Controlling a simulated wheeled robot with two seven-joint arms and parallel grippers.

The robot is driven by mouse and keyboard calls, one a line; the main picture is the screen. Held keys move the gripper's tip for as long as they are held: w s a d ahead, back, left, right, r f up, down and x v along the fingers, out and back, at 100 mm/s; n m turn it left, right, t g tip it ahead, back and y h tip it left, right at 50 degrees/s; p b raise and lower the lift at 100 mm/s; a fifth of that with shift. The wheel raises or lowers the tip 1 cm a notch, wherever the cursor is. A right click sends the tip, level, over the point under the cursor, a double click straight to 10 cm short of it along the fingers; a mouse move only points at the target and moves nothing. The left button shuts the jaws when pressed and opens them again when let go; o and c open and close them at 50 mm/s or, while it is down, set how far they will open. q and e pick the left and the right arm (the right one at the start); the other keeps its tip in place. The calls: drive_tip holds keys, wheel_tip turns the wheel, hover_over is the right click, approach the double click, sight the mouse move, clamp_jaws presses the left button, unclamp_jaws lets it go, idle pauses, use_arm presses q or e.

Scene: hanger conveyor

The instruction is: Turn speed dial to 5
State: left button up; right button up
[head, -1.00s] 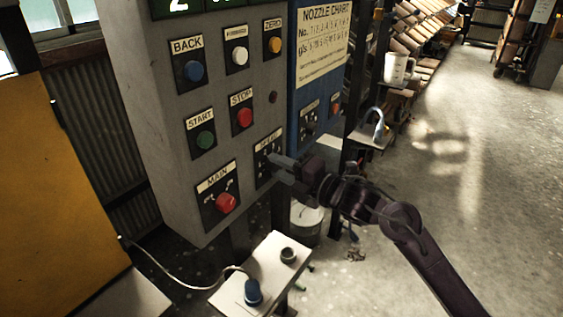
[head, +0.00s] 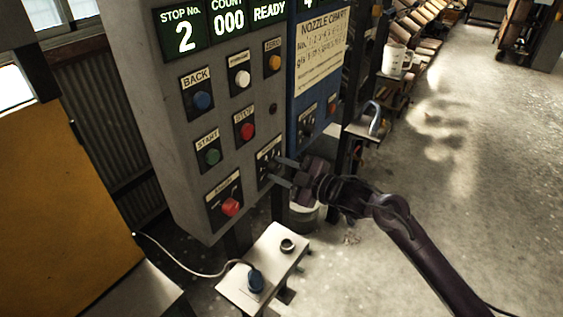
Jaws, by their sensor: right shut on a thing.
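The speed dial panel (head: 266,157) is a small dark plate with a pale label at the lower right of the grey control box (head: 190,185). My right gripper (head: 278,170) is at this plate, its fingers reaching in from the right. It is shut on the speed dial, which is mostly hidden between the fingers. The dial's setting cannot be read. My left gripper is not in view.
Left of the gripper is the red MAIN knob (head: 230,207). Above are the red STOP button (head: 247,131) and green START button (head: 212,156). A blue panel (head: 312,95) with small knobs adjoins on the right. A white box (head: 262,268) stands below.

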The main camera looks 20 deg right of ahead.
drive_tip(key=m+p, duration=0.4)
drive_tip(key=m, duration=0.1)
drive_tip(key=shift+d+r+g+y, duration=0.1)
drive_tip(key=shift+r+g+y, duration=0.05)
drive_tip(key=shift+g+y, duration=0.2)
drive_tip(key=shift+w+m+p, duration=0.1)
drive_tip(key=shift+m+p, duration=0.85)
drive_tip(key=shift+m, duration=0.25)
drive_tip(key=shift+f+m+y+p, duration=0.2)
drive_tip(key=shift+m+y+p, duration=0.15)
drive_tip(key=shift+m+p, duration=0.7)
drive_tip(key=shift+m, duration=0.35)
drive_tip(key=o, duration=1)
drive_tip(key=shift+d, duration=0.1)
drive_tip(key=shift+c, duration=0.2)
drive_tip(key=b+v, duration=0.2)
drive_tip(key=v, duration=0.5)
drive_tip(key=shift+s+d+b, duration=0.25)
drive_tip(key=shift+s+b, duration=0.05)
drive_tip(key=shift+b, duration=0.05)
